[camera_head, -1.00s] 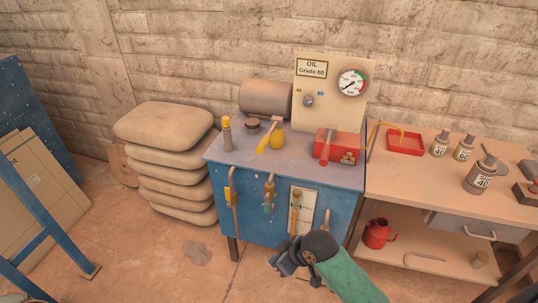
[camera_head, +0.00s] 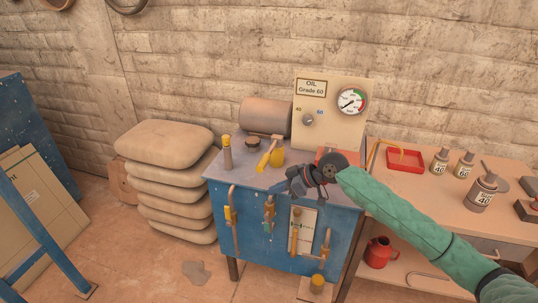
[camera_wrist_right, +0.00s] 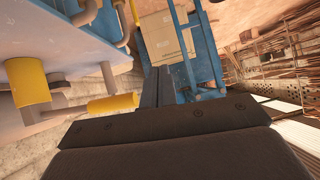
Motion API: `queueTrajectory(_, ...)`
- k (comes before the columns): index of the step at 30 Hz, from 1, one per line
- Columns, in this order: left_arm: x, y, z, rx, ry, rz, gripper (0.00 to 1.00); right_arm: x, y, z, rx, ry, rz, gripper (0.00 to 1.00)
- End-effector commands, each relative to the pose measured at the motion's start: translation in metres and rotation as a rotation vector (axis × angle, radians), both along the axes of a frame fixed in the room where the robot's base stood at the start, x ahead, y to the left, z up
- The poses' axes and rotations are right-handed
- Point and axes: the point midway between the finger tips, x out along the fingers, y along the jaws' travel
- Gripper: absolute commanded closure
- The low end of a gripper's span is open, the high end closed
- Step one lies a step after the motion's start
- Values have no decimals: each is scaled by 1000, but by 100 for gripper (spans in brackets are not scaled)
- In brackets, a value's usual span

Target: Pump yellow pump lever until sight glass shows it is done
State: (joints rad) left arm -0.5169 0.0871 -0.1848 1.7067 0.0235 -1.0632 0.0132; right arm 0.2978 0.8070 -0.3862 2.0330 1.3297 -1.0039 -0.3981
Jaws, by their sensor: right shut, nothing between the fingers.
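The yellow pump lever handle (camera_head: 263,160) slants over the blue bench top, beside a round yellow part (camera_head: 278,157). My right gripper (camera_head: 291,183) is shut and empty, by the bench's front edge, to the right of and nearer than the lever, apart from it. In the right wrist view, the shut fingers (camera_wrist_right: 160,87) point away, with a yellow handle (camera_wrist_right: 113,106) and a yellow cylinder (camera_wrist_right: 30,82) to their left. A pale panel with a vertical tube (camera_head: 302,231) on the bench front may be the sight glass; its level is too small to read. My left gripper is out of view.
The blue bench (camera_head: 245,225) has several pipes and yellow-handled valves on its front. A dial gauge (camera_head: 351,100) stands behind. My right arm partly hides a red box. Stacked sacks (camera_head: 165,145) stand at left; a wooden table (camera_head: 400,185) with bottles and red tray (camera_head: 405,160) stands right.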

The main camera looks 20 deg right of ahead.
Motion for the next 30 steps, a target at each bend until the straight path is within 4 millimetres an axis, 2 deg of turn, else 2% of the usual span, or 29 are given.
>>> queueTrajectory(1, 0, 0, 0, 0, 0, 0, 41, 10, -10, 14, 8, -13, -2, 100)
queueTrajectory(6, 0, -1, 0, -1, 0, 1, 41, 37, -36, 56, 52, -44, -9, 100)
queueTrajectory(12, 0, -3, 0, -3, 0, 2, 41, 60, -64, 101, 97, -79, -25, 100)
queueTrajectory(15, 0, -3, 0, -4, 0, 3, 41, 68, -74, 118, 115, -90, -34, 100)
queueTrajectory(21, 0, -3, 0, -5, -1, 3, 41, 73, -82, 131, 131, -99, -41, 100)
queueTrajectory(30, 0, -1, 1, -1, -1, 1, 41, 73, -82, 132, 132, -100, -41, 100)
